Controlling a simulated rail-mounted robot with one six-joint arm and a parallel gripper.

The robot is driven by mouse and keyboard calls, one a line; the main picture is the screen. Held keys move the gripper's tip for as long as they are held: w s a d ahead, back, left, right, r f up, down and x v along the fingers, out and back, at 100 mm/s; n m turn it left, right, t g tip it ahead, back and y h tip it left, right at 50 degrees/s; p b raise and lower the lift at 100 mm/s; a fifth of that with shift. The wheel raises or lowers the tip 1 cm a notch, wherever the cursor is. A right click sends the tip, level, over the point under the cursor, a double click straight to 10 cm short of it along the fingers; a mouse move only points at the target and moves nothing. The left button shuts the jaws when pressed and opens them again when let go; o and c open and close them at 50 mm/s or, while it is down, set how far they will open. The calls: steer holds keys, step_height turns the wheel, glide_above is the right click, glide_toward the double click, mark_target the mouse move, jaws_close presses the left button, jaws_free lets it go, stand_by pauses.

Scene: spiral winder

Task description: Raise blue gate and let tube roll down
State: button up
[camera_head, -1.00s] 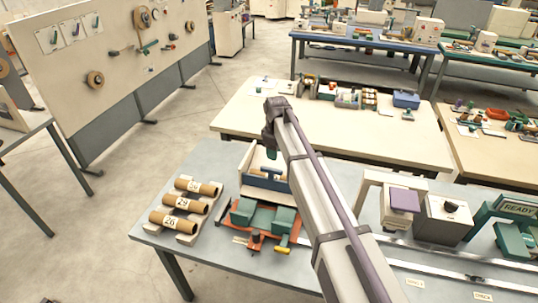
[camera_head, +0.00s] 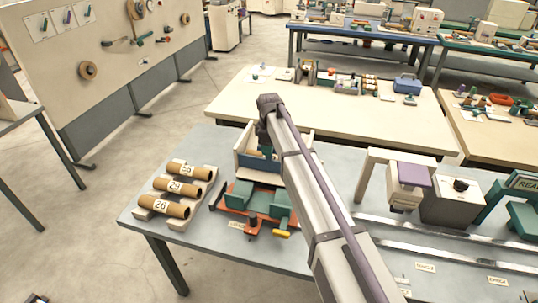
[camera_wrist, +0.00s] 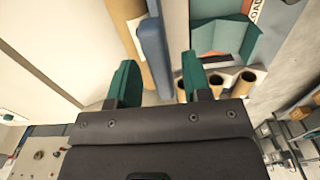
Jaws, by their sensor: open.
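The blue gate (camera_head: 257,165) stands across a pale-walled chute (camera_head: 243,151) in the head view, partly hidden by my arm. In the wrist view the blue gate (camera_wrist: 154,48) runs down between my fingers. A tan, tube-like strip (camera_wrist: 128,35) lies beside it on the left; I cannot tell for sure that it is the tube. My gripper (camera_wrist: 158,78) has two teal fingers spread apart, with nothing clearly held between them. In the head view my gripper (camera_head: 266,152) is over the chute and its fingertips are mostly hidden.
Three numbered cardboard tubes (camera_head: 176,186) rest on a pale rack to the left. A red base with teal blocks (camera_head: 257,200) sits in front of the chute. A pale stand with a purple top (camera_head: 411,175) is to the right. Another table (camera_head: 330,113) stands behind.

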steer(key=shift+r, duration=0.1)
jaws_close()
stand_by(0.3)
step_height(320, 180, up, 8)
steer(key=p, duration=0.8)
steer(key=shift+w+f, duration=0.1)
steer(key=shift+f, duration=0.2)
jaws_free()
step_height(320, 180, up, 11)
steer(key=p, duration=1)
